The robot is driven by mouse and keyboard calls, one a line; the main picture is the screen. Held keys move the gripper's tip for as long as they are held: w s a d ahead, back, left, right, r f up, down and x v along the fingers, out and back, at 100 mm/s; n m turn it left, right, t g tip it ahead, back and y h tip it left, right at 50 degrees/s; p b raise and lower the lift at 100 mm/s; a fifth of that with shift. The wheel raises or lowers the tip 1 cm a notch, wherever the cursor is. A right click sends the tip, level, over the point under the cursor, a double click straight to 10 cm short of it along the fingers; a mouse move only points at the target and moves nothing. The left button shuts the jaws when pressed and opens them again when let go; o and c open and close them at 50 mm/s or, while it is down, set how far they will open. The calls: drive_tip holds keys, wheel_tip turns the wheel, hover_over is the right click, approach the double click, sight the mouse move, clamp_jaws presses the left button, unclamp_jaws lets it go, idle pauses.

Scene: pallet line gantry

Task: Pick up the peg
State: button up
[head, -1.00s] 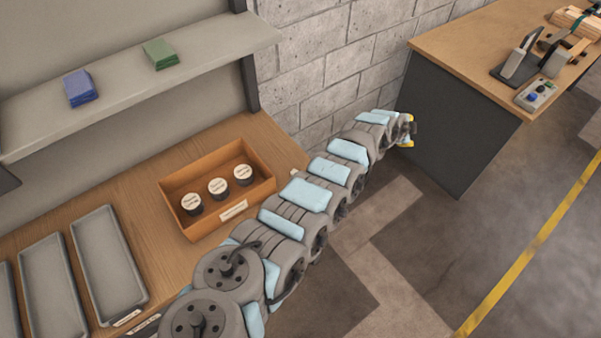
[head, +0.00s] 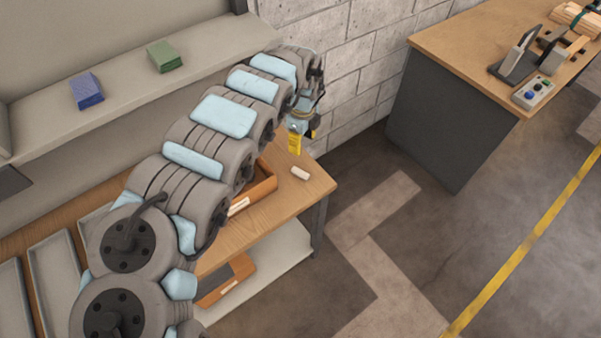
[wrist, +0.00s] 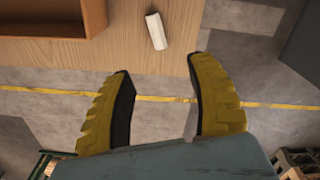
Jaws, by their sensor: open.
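The peg (head: 301,173) is a short, pale, whitish-pink cylinder lying on its side near the right end of the wooden table. In the wrist view the peg (wrist: 156,31) shows near the top centre, beyond the fingertips and close to the table edge. My gripper (head: 299,140) is above the table's back right corner, apart from the peg. In the wrist view my gripper (wrist: 158,75) has its two yellow fingers spread wide, with nothing between them.
An orange-brown wooden box (head: 264,187) stands left of the peg, partly hidden by my arm; its corner shows in the wrist view (wrist: 97,15). A shelf (head: 200,82) with cloths runs above the table. A block wall is behind. A workbench (head: 440,115) stands apart at right.

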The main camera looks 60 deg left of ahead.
drive_tip(key=b, duration=0.1)
hover_over(301, 172)
drive_tip(key=f, duration=1)
drive_tip(key=shift+w+f, duration=0.15)
drive_tip(key=shift+w, duration=0.2)
drive_tip(key=shift+s+a+f+b, duration=0.15)
drive_tip(key=shift+f+b, duration=0.15)
drive_tip(key=shift+f, duration=0.65)
drive_tip(key=shift+s+d+f+b, duration=0.1)
drive_tip(key=shift+f+b, duration=0.15)
drive_tip(key=shift+f, duration=0.7)
drive_tip(key=shift+s+a+f+b, duration=0.15)
drive_tip(key=shift+f+b, duration=0.15)
drive_tip(key=shift+f, duration=0.65)
drive_tip(key=shift+d, duration=0.1)
clamp_jaws()
